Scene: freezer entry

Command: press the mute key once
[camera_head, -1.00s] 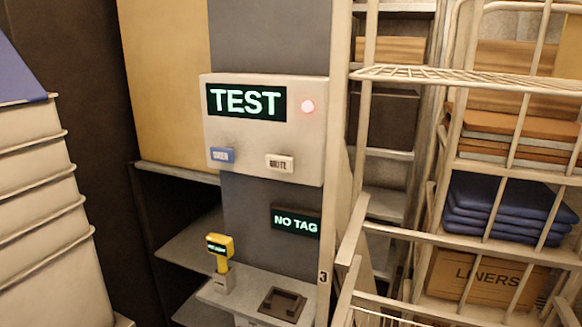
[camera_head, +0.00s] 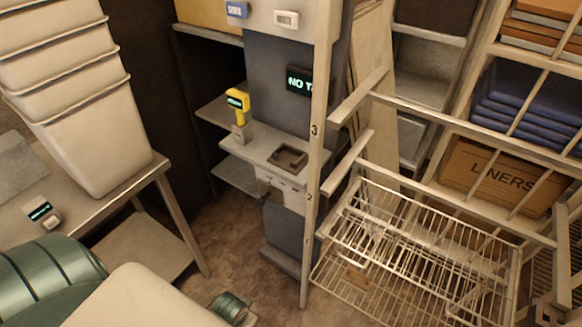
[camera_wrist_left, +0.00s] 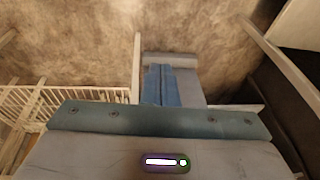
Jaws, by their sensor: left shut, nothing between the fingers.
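The white mute key (camera_head: 287,19) is on the pale panel at the top of the head view. The blue key (camera_head: 237,9) is left of it. Only the panel's lower part (camera_head: 262,16) shows; its display and lamp are out of the picture. My left gripper (camera_wrist_left: 161,68) shows in the left wrist view with its two blue fingers together and nothing between them. It is over the brown floor, away from the panel; the mute key is not in that view. My right gripper is not in view.
Below the panel are a yellow handheld scanner (camera_head: 237,102) in its holder and a small ledge with a dark tray (camera_head: 288,158). A wire rack (camera_head: 420,245) stands right of the post (camera_head: 316,150). White bins (camera_head: 95,135) stand on a table at left. Some floor (camera_head: 240,250) is clear.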

